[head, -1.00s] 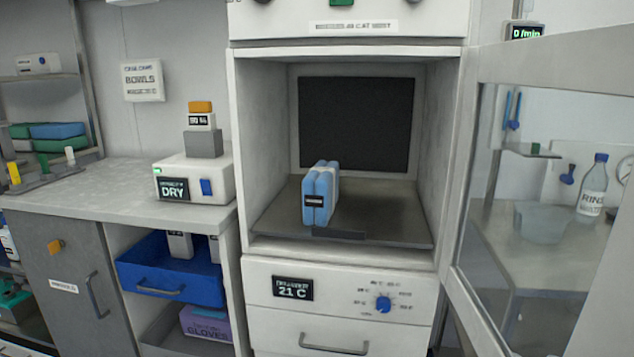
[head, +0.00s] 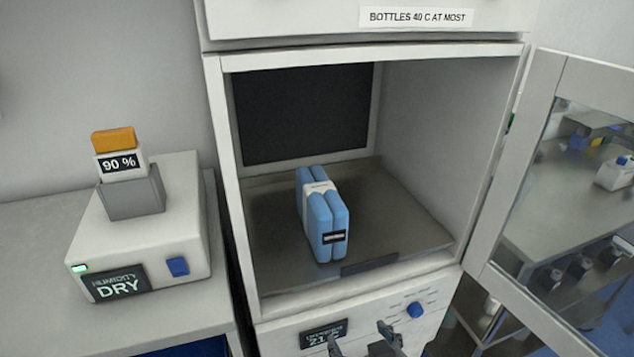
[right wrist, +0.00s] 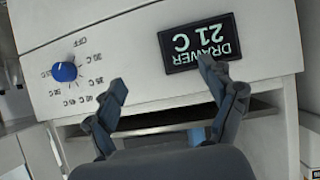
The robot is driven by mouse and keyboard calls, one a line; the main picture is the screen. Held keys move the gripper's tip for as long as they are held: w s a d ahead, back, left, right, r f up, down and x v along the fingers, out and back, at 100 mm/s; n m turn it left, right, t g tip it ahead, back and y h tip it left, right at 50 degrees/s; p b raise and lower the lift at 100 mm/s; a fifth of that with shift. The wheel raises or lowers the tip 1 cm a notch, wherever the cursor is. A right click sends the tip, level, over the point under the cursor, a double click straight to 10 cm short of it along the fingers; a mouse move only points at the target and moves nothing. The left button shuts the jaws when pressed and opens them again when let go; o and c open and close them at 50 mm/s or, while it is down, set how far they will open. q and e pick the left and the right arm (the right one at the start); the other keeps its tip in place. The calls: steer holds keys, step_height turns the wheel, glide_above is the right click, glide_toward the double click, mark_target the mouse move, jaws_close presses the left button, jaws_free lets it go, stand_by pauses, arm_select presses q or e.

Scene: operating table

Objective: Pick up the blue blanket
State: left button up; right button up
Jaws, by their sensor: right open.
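The blue blanket (head: 322,217) is a folded light-blue bundle with a pale band and a dark label. It stands upright on the metal shelf (head: 400,222) inside the open warming cabinet (head: 222,180). My right gripper (head: 362,334) shows at the bottom edge of the head view, below the shelf and in front of the drawer panel. In the right wrist view, my right gripper (right wrist: 162,78) is open and empty, its fingers apart before the drawer display (right wrist: 196,42). My left gripper is not in view.
The cabinet's glass door (head: 545,190) stands open to the right. A humidity box (head: 150,225) reading DRY sits on the counter at left. A blue knob (head: 415,310) is on the panel below the shelf. The shelf around the blanket is clear.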

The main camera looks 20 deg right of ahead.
step_height(320, 180, up, 10)
steer(key=w+t+p, duration=0.2)
steer(key=t+p, duration=0.1)
steer(key=p, duration=0.1)
steer(key=t+p, duration=0.3)
steer(key=p, duration=0.1)
glide_toward(324, 193)
steer(key=w, duration=0.2)
steer(key=w+p, duration=0.1)
steer(key=w, duration=0.2)
steer(key=shift+a+f, duration=0.15)
steer(key=w+p, duration=0.1)
steer(key=w, duration=0.3)
steer(key=shift+w+p, duration=0.3)
steer(key=shift+w, duration=0.25)
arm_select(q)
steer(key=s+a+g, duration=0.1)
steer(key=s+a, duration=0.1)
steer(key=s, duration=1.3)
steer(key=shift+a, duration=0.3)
arm_select(e)
steer(key=c, duration=1.7)
